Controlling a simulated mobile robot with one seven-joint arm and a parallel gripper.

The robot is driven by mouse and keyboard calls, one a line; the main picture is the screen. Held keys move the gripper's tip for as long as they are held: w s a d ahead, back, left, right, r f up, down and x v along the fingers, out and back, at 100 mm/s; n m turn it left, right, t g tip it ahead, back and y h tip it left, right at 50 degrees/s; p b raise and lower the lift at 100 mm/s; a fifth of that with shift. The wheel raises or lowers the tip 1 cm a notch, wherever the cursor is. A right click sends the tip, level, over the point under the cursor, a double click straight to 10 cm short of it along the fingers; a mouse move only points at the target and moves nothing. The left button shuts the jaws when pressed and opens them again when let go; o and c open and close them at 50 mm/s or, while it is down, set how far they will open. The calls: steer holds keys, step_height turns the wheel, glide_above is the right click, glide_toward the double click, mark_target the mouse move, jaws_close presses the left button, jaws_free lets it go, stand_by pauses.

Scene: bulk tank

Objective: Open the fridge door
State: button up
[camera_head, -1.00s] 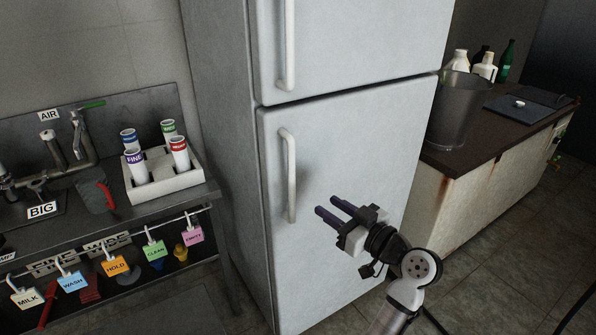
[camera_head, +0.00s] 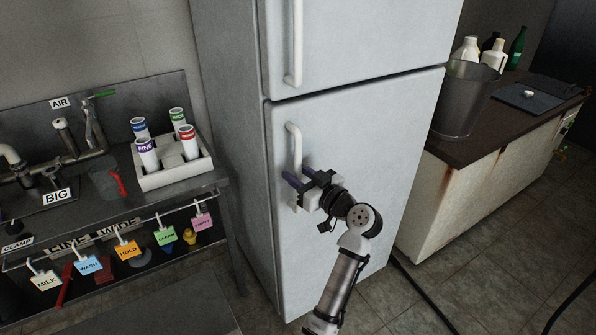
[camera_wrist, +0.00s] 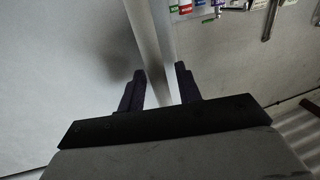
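The fridge (camera_head: 380,140) is white with an upper and a lower door, both shut. The lower door (camera_head: 385,185) has a pale vertical handle (camera_head: 294,138) near its left edge. My gripper (camera_head: 297,174) is at the handle's lower half and hides part of it. In the wrist view, the two dark fingers of my gripper (camera_wrist: 160,75) are apart, and the handle (camera_wrist: 148,35) runs between them. The fingers do not look closed on it. The upper door's handle (camera_head: 295,45) is above.
A metal sink counter with a white tube rack (camera_head: 175,165) and hanging coloured tags stands left of the fridge. A dark-topped cabinet (camera_head: 450,195) with a metal bucket (camera_head: 465,98) stands to the right.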

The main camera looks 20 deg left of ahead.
jaws_close()
stand_by(0.6)
